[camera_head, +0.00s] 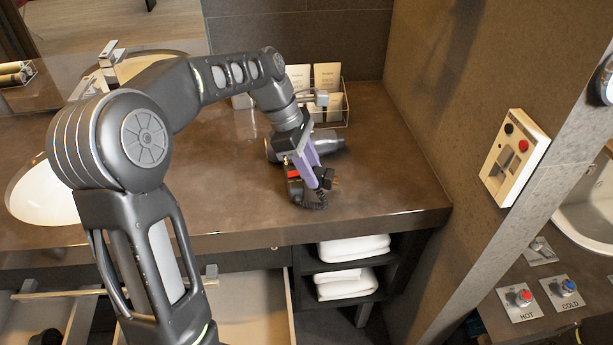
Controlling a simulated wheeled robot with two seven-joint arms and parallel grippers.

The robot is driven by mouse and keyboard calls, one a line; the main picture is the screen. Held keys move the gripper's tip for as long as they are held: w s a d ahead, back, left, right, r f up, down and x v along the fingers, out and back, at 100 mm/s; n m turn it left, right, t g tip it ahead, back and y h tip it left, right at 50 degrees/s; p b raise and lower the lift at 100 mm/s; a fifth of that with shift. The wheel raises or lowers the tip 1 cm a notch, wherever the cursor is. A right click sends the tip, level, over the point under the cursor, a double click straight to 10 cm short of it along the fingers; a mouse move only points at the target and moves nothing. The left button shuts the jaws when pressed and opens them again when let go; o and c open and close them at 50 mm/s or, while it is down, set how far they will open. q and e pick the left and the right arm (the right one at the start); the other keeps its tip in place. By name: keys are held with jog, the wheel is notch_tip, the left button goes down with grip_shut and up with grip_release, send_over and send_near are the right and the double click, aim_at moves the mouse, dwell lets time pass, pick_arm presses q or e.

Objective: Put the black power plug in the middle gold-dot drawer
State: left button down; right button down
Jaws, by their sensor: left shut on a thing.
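My left gripper (317,180) reaches down over the right part of the brown counter, with purple fingers shut on the black power plug (330,183). The plug is small and partly hidden by the fingers. A grey hair dryer (332,142) lies just behind the gripper, and a black part with a red patch and a coiled black cord (318,201) sit beside the fingers. Below the counter, a pale-lined drawer (250,312) stands open, partly hidden by my arm. I see no gold dots, so I cannot tell which drawer is the middle one. My right gripper is not in view.
Another open drawer (48,312) is at the lower left, holding a dark object. White towels (352,247) lie on shelves under the counter. A wire rack with cards (327,78) stands behind. A wall (470,70) bounds the right. The counter's front middle is clear.

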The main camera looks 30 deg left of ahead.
aim_at(317, 205)
pick_arm(q)
jog(key=shift+f, duration=1.05)
jog(key=shift+f, duration=2.5)
jog(key=shift+f, duration=0.2)
jog(key=c, duration=1.1)
grip_release()
jog(key=shift+r, duration=0.15)
